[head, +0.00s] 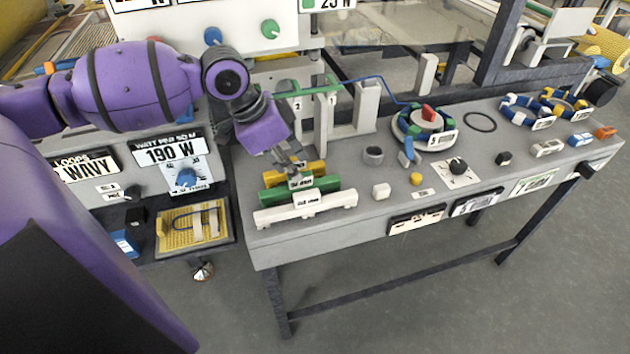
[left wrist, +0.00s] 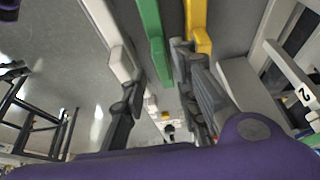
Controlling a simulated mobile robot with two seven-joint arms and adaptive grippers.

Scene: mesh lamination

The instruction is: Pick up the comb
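Three comb-like bars lie side by side at the left front of the grey table: a yellow comb (head: 271,180), a green comb (head: 328,185) and a white comb (head: 342,201). My left gripper (head: 293,163) reaches down over the yellow and green combs. In the left wrist view, the left gripper (left wrist: 157,68) is open. The green comb (left wrist: 151,40) lies in line with the gap between its fingers. The yellow comb (left wrist: 199,42) is close by the right finger, and the white comb (left wrist: 112,42) is by the left finger. Contact cannot be told. My right gripper is not in view.
A yellow board (head: 172,238) lies on a lower shelf to the left.

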